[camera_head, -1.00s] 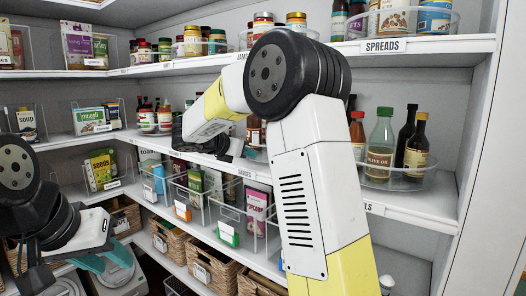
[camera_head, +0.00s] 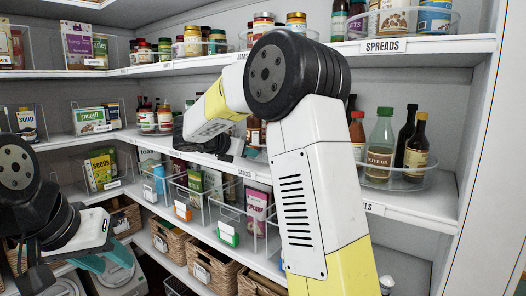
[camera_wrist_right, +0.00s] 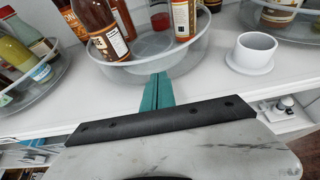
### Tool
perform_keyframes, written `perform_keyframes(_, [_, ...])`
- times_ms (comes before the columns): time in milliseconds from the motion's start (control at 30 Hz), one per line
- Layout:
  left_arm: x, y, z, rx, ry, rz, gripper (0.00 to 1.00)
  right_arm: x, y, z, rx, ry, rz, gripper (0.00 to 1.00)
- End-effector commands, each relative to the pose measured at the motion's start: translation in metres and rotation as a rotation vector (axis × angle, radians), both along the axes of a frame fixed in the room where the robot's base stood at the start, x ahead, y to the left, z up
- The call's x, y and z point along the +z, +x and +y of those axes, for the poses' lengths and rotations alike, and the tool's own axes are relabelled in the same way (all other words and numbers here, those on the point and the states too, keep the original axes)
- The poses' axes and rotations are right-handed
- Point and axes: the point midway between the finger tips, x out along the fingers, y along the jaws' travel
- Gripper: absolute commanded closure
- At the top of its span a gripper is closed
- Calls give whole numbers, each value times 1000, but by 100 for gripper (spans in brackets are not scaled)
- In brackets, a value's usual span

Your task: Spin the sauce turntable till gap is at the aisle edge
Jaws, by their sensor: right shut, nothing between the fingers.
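The sauce turntable is a clear round tray (camera_wrist_right: 150,66) with a low rim, in the right wrist view. A brown bottle with a white label (camera_wrist_right: 104,30) stands at its left, and an amber bottle (camera_wrist_right: 183,18) stands right of centre. Between them is a bare stretch, with a red-topped item (camera_wrist_right: 160,21) farther back. My right gripper's teal fingers (camera_wrist_right: 158,88) are shut and empty at the tray's near rim; contact is unclear. My right arm mostly hides this turntable in the head view. My left gripper (camera_head: 85,262) is low at the left; its jaw opening is unclear.
A second clear turntable with oil bottles (camera_head: 400,180) stands to the right in the head view. A white cup (camera_wrist_right: 254,52) stands right of the sauce tray in the wrist view. Baskets (camera_head: 214,265) and clear bins fill lower shelves.

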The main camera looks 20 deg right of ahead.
Motion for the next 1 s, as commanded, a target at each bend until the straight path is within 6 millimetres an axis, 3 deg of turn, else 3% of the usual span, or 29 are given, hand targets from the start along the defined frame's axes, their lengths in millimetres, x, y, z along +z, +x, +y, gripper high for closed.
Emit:
perform_keyframes(667, [0, 0, 0, 0, 0, 0, 64, 0, 12, -13, -1, -2, 0, 100])
perform_keyframes(1000, [0, 0, 0, 0, 0, 0, 64, -1, 18, -4, 0, -1, 1, 100])
